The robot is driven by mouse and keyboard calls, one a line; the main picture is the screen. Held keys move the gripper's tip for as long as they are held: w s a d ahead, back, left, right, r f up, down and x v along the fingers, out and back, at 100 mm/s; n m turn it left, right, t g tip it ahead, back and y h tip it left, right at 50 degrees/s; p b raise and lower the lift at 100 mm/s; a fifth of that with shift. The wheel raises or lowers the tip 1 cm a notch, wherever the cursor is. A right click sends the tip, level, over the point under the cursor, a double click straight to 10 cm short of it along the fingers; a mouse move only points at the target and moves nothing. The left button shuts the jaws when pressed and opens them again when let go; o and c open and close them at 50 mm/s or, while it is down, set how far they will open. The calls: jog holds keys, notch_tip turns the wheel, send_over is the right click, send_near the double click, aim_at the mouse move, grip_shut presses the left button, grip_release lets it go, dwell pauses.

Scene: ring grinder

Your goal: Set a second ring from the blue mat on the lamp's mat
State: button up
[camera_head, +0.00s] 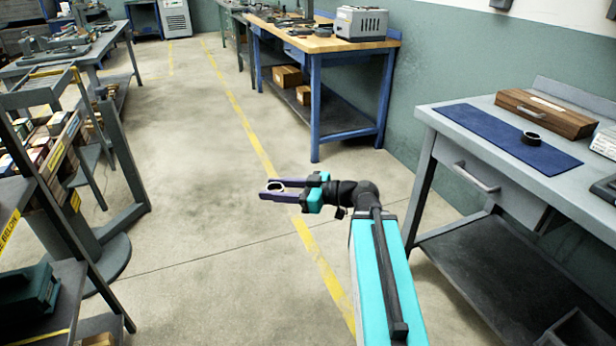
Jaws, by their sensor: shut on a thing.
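My gripper (274,190) is out over the open floor in the middle of the view, its purple fingers pointing left. It is shut on a small dark ring (276,185) with a pale inside, held between the fingertips. The blue mat (492,128) lies on the grey workbench at the right. A black ring (531,138) lies flat on the right part of that mat. I cannot make out a lamp or its mat in this view.
The grey workbench (443,113) holds a wooden box (545,112) behind the mat. A blue-legged wooden-topped bench (318,44) stands at the back. Shelving (62,140) with boxes stands at the left. The concrete floor (200,170) between them is clear.

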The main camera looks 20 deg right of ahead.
jog(key=a, duration=0.1)
jog(key=s+a+n+g, duration=0.1)
jog(key=a, duration=0.1)
jog(key=shift+s+a+f+y, duration=0.15)
jog(key=shift+f+y, duration=0.05)
jog(key=shift+y, duration=0.2)
